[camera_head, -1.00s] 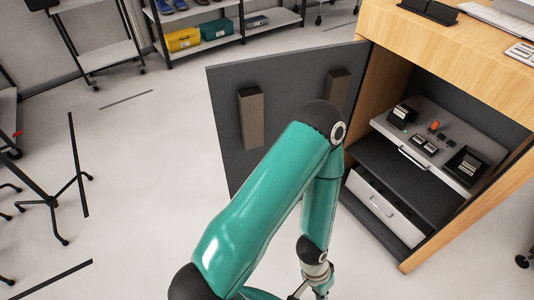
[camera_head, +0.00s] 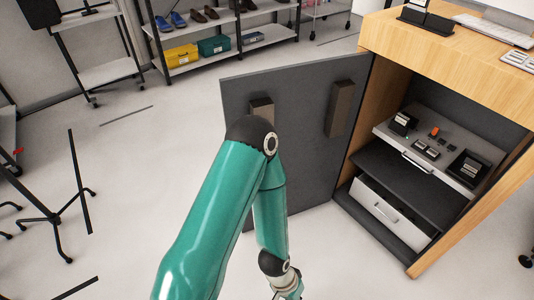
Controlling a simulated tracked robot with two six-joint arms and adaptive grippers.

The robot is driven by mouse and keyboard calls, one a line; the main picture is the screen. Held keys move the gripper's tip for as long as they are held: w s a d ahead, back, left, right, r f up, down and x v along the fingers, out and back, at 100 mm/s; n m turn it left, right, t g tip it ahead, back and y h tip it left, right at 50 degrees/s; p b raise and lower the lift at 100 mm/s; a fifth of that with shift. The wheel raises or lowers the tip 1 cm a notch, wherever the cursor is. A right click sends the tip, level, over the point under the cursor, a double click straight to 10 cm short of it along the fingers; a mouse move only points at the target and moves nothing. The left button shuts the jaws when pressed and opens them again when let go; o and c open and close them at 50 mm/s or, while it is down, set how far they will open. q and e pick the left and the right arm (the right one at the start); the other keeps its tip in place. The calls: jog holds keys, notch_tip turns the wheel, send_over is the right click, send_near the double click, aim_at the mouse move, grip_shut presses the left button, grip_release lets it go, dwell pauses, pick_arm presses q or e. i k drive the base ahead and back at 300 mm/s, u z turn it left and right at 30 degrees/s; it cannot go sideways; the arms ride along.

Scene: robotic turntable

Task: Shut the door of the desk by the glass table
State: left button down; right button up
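The desk (camera_head: 395,28) is a light wood cabinet with an open front at the right. Its dark grey door (camera_head: 300,130) stands wide open to the left of the opening, with two brownish blocks on the visible face; one block (camera_head: 341,108) is fully seen and the other is partly covered by my arm. My teal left arm rises from the bottom, bends in front of the door and points down. My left gripper (camera_head: 288,292) is cut off at the bottom edge, below the door, so its fingers cannot be judged. My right gripper and the glass table are not seen.
Inside the desk are a grey tray (camera_head: 440,150) with small devices and a white drawer (camera_head: 392,210). A shelf rack (camera_head: 240,45) with shoes and boxes stands at the back. Black stand legs (camera_head: 55,215) are at the left. Pale floor between is clear.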

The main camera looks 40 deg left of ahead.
aim_at(312, 107)
jog(key=u, duration=0.1)
jog(key=i, duration=0.2)
jog(key=u, duration=2.65)
jog(key=i, duration=3.7)
jog(key=z, duration=2.45)
